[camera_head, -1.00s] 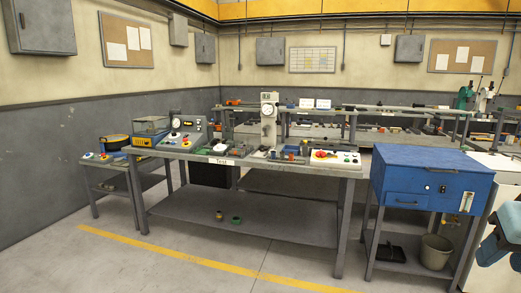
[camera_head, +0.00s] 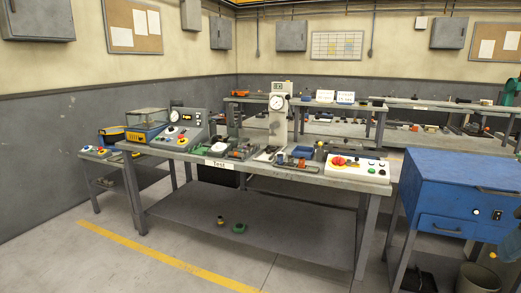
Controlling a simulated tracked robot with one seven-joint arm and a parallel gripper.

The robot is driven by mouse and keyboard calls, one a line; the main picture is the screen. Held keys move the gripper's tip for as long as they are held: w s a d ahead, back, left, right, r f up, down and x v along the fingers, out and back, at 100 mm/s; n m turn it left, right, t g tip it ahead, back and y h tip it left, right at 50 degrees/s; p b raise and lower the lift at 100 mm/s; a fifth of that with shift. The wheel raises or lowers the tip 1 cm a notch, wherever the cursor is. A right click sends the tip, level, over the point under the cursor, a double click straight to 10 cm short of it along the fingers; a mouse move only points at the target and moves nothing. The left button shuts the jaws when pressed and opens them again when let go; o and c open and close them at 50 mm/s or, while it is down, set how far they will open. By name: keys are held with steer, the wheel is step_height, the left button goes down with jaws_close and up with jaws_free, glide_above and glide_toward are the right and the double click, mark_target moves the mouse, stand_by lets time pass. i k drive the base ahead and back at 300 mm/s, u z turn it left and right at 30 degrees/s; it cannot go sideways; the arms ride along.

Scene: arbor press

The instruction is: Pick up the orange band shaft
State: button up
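I cannot make out the orange band shaft for certain. Small orange or red pieces (camera_head: 280,158) lie in a low tray (camera_head: 312,171) on the middle right of the Test bench (camera_head: 218,174), too small to identify. More small reddish pieces (camera_head: 236,154) lie in the parts area left of the press. The arbor press (camera_head: 279,120), a pale column with a round dial, stands at the back of this bench.
A control box with a dial (camera_head: 186,122) stands at the bench's left, a button panel (camera_head: 345,167) at its right. A blue cabinet (camera_head: 455,190) stands right of the bench. Small items (camera_head: 238,228) lie on the lower shelf. The floor in front is clear, with a yellow line (camera_head: 165,258).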

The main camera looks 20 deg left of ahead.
mark_target(232, 154)
steer(key=z, duration=0.05)
steer(key=i, duration=1.35)
steer(key=u, duration=1.45)
steer(key=k, duration=0.85)
steer(key=u, duration=0.25)
steer(key=i, duration=0.85)
steer(key=z, duration=0.1)
